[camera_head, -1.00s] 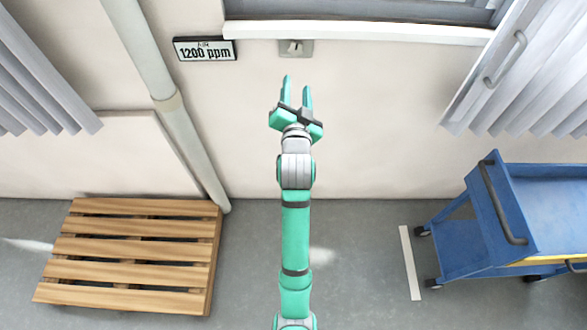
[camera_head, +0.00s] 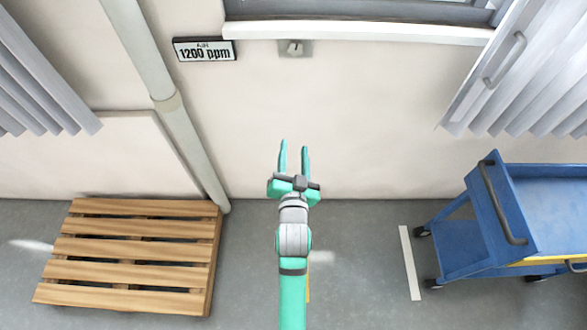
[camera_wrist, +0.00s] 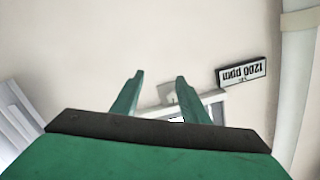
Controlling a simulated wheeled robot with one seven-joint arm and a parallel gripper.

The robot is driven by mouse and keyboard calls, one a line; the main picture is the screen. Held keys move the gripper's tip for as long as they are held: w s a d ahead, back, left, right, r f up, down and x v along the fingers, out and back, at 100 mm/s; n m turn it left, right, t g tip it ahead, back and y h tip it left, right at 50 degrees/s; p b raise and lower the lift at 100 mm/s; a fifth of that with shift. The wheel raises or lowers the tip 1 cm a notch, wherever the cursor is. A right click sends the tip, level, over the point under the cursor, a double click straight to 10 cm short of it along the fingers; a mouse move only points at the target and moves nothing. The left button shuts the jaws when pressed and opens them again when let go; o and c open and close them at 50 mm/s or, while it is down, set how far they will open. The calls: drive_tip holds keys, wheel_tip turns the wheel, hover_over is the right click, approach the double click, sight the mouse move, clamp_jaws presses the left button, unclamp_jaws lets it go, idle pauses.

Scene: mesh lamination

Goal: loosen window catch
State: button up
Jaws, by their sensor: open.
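In the wrist view, the plate (camera_wrist: 168,94) shows beyond and between the two green fingers (camera_wrist: 160,78), partly covered by the right one. The lever's exact position is too small to tell.
A sign reading 1200 ppm (camera_head: 205,49) and a pipe (camera_head: 150,70) are on the wall at left. Slatted blinds (camera_head: 530,80) hang at both sides. A wooden pallet (camera_head: 130,246) and a blue cart (camera_head: 550,210) stand on the floor.

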drive_tip(key=shift+n, duration=0.3)
drive_tip(key=s+f, duration=0.1)
drive_tip(key=s, duration=0.1)
drive_tip(key=s+f, duration=0.1)
drive_tip(key=s, duration=0.1)
drive_tip(key=shift+d+f, duration=0.1)
drive_tip(key=shift+f, duration=0.2)
drive_tip(key=shift+o, duration=0.6)
